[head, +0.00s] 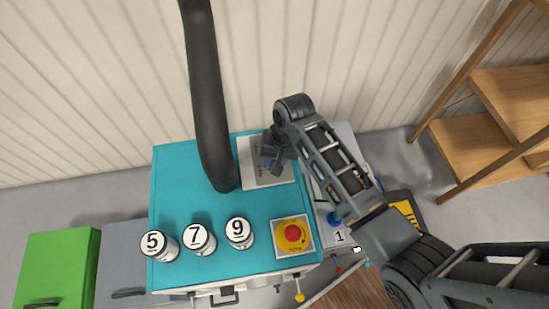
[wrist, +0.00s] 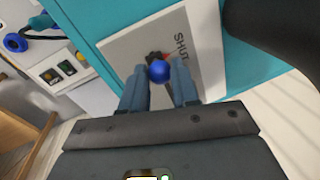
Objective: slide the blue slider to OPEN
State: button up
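The blue slider (wrist: 158,72) has a round blue knob and sits on a pale grey plate (wrist: 128,50) on the teal cabinet. SHUT is printed on the plate beside a small red mark, close to the knob in the wrist view. No OPEN label can be read. My gripper (wrist: 158,76) has one finger on each side of the knob, with the knob filling the narrow gap between them. In the head view my gripper (head: 272,155) is over the plate (head: 263,178) and covers most of the slider.
A thick dark column (head: 208,100) rises left of the plate. Knobs marked 5, 7 and 9 (head: 239,232) and a red emergency button (head: 292,234) stand on the teal top (head: 180,200). A grey panel with a blue part (head: 335,219) is on the right, wooden shelves (head: 510,95) beyond.

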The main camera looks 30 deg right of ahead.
grip_shut()
jog(key=w+d, duration=0.1)
jog(key=w, duration=0.1)
jog(key=w+d+b, duration=0.1)
jog(key=w, duration=0.1)
jog(key=w+d+b, duration=0.1)
jog(key=w, duration=0.1)
jog(key=shift+w+f, duration=0.1)
jog(key=shift+w, duration=0.3)
jog(key=shift+w+d, duration=0.15)
jog(key=shift+w, duration=0.35)
jog(key=o, duration=0.5)
grip_release()
jog(key=shift+o, duration=0.2)
jog(key=shift+r, duration=0.2)
